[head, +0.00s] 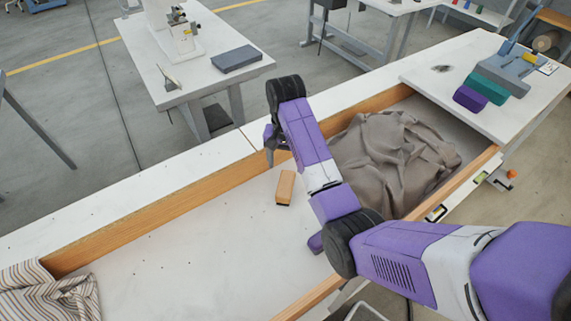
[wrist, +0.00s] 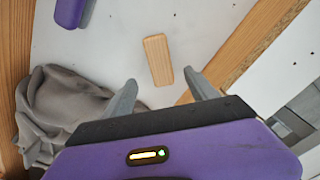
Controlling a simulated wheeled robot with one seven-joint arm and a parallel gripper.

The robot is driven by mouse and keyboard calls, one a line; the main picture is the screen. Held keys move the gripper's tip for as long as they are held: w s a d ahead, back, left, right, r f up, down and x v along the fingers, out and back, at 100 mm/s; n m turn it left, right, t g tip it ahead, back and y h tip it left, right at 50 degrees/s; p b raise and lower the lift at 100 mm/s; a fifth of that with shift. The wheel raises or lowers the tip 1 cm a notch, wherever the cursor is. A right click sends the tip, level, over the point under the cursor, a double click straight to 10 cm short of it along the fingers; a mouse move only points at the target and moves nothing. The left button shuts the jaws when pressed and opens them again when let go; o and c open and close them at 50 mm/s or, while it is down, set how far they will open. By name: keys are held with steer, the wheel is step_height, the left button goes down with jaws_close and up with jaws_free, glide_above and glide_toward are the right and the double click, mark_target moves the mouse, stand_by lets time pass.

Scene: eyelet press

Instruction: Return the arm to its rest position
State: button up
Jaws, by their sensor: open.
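My arm, purple and white, reaches over a long white tray-like table from the lower right in the head view. My gripper (head: 272,146) is at the far end of the arm, above the tray near its far wooden wall. In the wrist view its two grey fingers (wrist: 161,92) are spread apart with nothing between them. A small wooden block (head: 286,187) lies on the white tray floor close to the gripper. In the wrist view the block (wrist: 158,60) lies beyond the fingertips, apart from them. The arm hides part of the tray.
A crumpled grey-brown cloth (head: 392,160) lies in the tray right of the arm. A striped cloth (head: 48,292) lies at the left end. Wooden walls (head: 165,217) edge the tray. Purple (head: 470,98) and teal (head: 492,84) blocks stand on the right-hand top.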

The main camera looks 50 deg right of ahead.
stand_by(0.4)
steer(key=w+d+r+n+t+h, duration=0.2)
steer(key=w+d+r+t+h, duration=0.15)
steer(key=w+t, duration=0.4)
steer(key=s+a+r+n+t, duration=0.3)
steer(key=s+a+n+t, duration=0.1)
steer(key=s+a, duration=0.4)
steer(key=s+a+r+n+t, duration=0.3)
steer(key=s+a+t, duration=0.2)
steer(key=s+a, duration=0.35)
steer(key=s+a+r+n+g+y, duration=0.1)
steer(key=s+a, duration=0.3)
steer(key=s, duration=0.7)
steer(key=s+a+r+n+y, duration=0.2)
steer(key=s+a, duration=0.3)
steer(key=s, duration=0.6)
steer(key=shift+s+a+r+g, duration=0.2)
steer(key=shift+s+r+g, duration=0.15)
steer(key=shift+r, duration=0.15)
steer(key=shift+y, duration=0.25)
